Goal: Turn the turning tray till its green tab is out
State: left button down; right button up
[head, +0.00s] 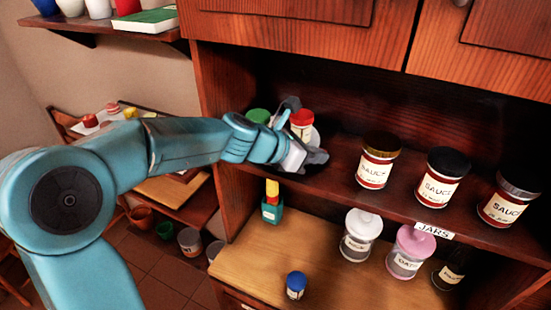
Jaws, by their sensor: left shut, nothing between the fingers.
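My left arm reaches in from the left to the upper shelf. My left gripper (316,158) is shut and empty at the left end of this shelf, in front of a small group of jars. A red-lidded jar (302,119) stands just behind the gripper, and a green lid (258,116) shows behind my wrist. I cannot make out the turning tray clearly; my gripper and wrist cover the area below these jars. No green tab can be made out. My right gripper is out of view.
Three sauce jars stand along the shelf to the right: one (377,163), a second (441,179) and a third (507,202). Below are a white-lidded jar (357,246), a pink-lidded jar (408,262), a green bottle (272,212) and a blue-lidded jar (296,286).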

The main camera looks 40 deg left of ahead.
pick_arm(q)
jog(key=shift+w, duration=0.35)
jog(key=shift+w+d+r+n+t+y+p, duration=0.15)
jog(key=shift+w+d+n+t+y+p, duration=0.15)
jog(key=shift+w+n+y+p, duration=0.3)
jog(key=shift+w+a+n+y, duration=0.25)
jog(key=shift+w+n+y, duration=0.55)
jog(key=shift+y, duration=0.1)
jog(key=shift+w+n+t+y+p, duration=0.3)
jog(key=shift+w+n+y+p, duration=0.1)
jog(key=shift+w+n+y, duration=0.25)
jog(key=shift+w+a+n+y, duration=0.35)
jog(key=shift+w+n+y, duration=0.35)
jog(key=shift+n+y, duration=0.15)
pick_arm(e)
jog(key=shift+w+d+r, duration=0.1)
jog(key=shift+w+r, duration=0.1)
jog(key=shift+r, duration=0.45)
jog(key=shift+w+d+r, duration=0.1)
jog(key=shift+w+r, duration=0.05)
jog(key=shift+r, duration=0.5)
pick_arm(q)
jog(key=shift+w, duration=0.15)
jog(key=shift+f, duration=0.2)
